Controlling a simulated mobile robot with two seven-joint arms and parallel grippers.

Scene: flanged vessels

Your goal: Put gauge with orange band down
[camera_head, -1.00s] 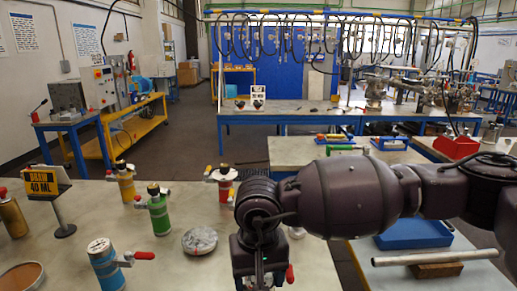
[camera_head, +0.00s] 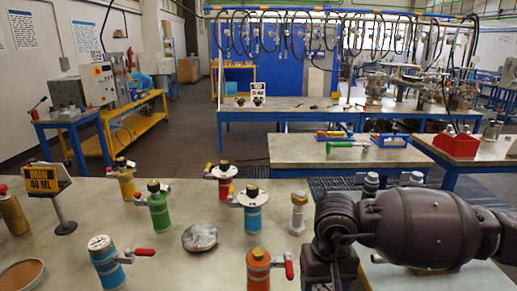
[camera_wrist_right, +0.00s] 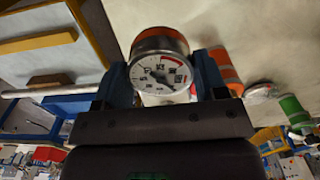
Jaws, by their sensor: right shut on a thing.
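The gauge with the orange band (camera_wrist_right: 158,73) shows in the right wrist view, with a white dial, a red arc and a dark needle. My right gripper (camera_wrist_right: 162,62) is shut on it, one blue-grey finger on each side. In the head view my right wrist is at the lower right; its fingers and the gauge are out of sight there. I cannot tell whether the gauge touches a surface. My left gripper is not in view.
On the table (camera_head: 190,275) stand an orange vessel with a red lever (camera_head: 258,275), blue vessels (camera_head: 252,214) (camera_head: 106,265), a green vessel (camera_head: 158,210) and a pale metal fitting (camera_head: 298,214). A round grey disc (camera_head: 200,237) lies among them. A yellow sign (camera_head: 42,180) stands left.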

